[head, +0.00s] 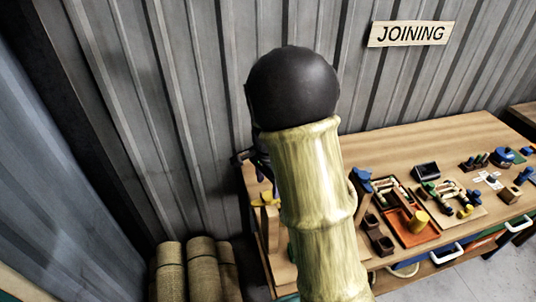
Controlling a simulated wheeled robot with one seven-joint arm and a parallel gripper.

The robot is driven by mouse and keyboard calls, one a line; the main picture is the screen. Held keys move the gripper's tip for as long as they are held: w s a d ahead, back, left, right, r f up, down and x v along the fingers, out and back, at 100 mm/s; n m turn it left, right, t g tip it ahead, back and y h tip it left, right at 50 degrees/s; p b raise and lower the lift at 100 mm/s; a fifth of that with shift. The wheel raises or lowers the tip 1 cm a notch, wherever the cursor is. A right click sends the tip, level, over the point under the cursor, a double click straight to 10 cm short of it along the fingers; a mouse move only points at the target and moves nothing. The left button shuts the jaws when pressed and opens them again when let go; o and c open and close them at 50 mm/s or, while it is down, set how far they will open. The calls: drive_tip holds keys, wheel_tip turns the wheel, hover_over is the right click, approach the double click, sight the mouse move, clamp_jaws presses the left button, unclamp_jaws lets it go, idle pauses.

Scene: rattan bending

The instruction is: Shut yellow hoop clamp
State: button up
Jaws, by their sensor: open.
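A small yellow piece (267,198), which looks like the yellow hoop clamp, sits at the left end of the workbench, beside my arm. Its jaw is too small and too covered to tell whether it is open or shut. My bamboo-patterned arm with its black round joint crosses the middle of the view and hides much of the bench's left part. My gripper (247,158) shows only as a dark part behind the arm, just above and left of the yellow piece. It is open, and I see nothing held in it. A blue clamp-like piece (362,181) stands right of my arm.
The wooden workbench (400,160) runs right along the metal wall. An orange tray (411,230), brown cups (380,243) and several small tools cover its front. Woven rolls (200,268) stand on the floor at left. White drawer handles (447,254) stick out in front.

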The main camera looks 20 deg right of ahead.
sight(268, 196)
wheel_tip(268, 196, up, 13)
drive_tip(key=b, duration=0.2)
drive_tip(key=shift+f, duration=0.1)
drive_tip(key=s+f+n+t+b, duration=0.2)
drive_tip(key=s+f+n, duration=1.1)
drive_tip(key=s+f, duration=0.1)
drive_tip(key=shift+s+d+f+n+t+b, duration=0.15)
drive_tip(key=shift+s+f+n+t+b, duration=0.15)
drive_tip(key=shift+f, duration=0.2)
drive_tip(key=shift+c, duration=0.2)
